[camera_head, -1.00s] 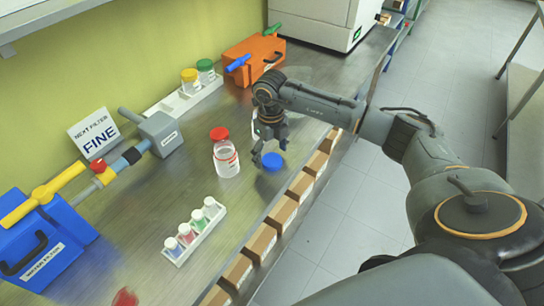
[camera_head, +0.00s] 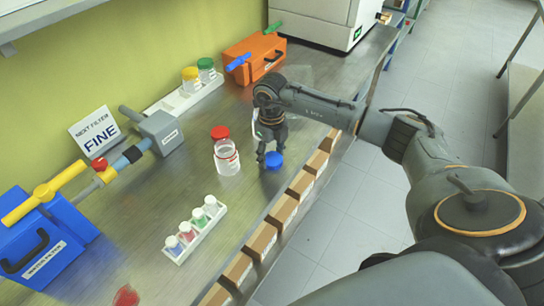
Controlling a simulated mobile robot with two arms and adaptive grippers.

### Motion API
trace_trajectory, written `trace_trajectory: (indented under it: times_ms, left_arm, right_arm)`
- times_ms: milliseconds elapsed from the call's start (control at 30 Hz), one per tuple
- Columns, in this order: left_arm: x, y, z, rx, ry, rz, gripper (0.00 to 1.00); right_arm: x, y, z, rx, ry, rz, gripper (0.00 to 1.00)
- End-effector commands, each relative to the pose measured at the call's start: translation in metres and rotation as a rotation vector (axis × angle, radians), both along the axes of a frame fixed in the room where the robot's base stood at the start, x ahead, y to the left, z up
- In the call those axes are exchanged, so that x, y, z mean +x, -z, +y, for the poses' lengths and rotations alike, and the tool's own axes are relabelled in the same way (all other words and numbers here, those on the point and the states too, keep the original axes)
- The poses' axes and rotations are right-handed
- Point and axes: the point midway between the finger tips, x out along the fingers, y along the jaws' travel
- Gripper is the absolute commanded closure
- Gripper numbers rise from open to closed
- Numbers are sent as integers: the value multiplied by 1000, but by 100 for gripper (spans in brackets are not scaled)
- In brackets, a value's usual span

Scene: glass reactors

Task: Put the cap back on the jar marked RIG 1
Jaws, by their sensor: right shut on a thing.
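My right gripper (camera_head: 268,154) points down over the bench and is shut on a blue cap (camera_head: 274,160), which shows at its fingertips. The gap between cap and bench, if any, is hard to judge. Jars with a yellow cap (camera_head: 190,74) and a green cap (camera_head: 206,63) stand in a white rack (camera_head: 178,103) at the back. I cannot read RIG 1 on any jar. My left gripper is out of view.
A white rack of small vials (camera_head: 197,232) lies in front. A blue box (camera_head: 45,245) with yellow and grey fittings and a FINE sign (camera_head: 95,135) are at left. An orange box (camera_head: 256,58) stands at the back. Several cardboard boxes (camera_head: 285,210) line the right edge.

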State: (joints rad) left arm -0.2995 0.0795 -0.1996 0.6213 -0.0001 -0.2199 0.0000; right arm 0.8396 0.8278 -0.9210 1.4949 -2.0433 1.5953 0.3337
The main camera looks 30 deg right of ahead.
Motion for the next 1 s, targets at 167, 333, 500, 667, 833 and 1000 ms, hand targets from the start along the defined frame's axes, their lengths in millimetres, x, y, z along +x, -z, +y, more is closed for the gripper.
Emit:
trace_trajectory:
  times_ms: [167,333,500,667,833,1000]
  left_arm:
    - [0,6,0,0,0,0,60]
    - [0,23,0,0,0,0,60]
    - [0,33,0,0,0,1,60]
    - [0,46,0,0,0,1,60]
    - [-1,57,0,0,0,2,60]
    - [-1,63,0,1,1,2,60]
  right_arm:
    - [1,-6,0,0,1,-2,58]
    - [1,-28,-1,0,0,-6,58]
    - [-31,-65,-5,-4,-2,-6,58]
    - [-68,-94,-8,-5,0,-3,58]
    - [-106,-112,-11,-3,0,-4,58]
    - [-129,-124,-12,-2,0,-1,58]
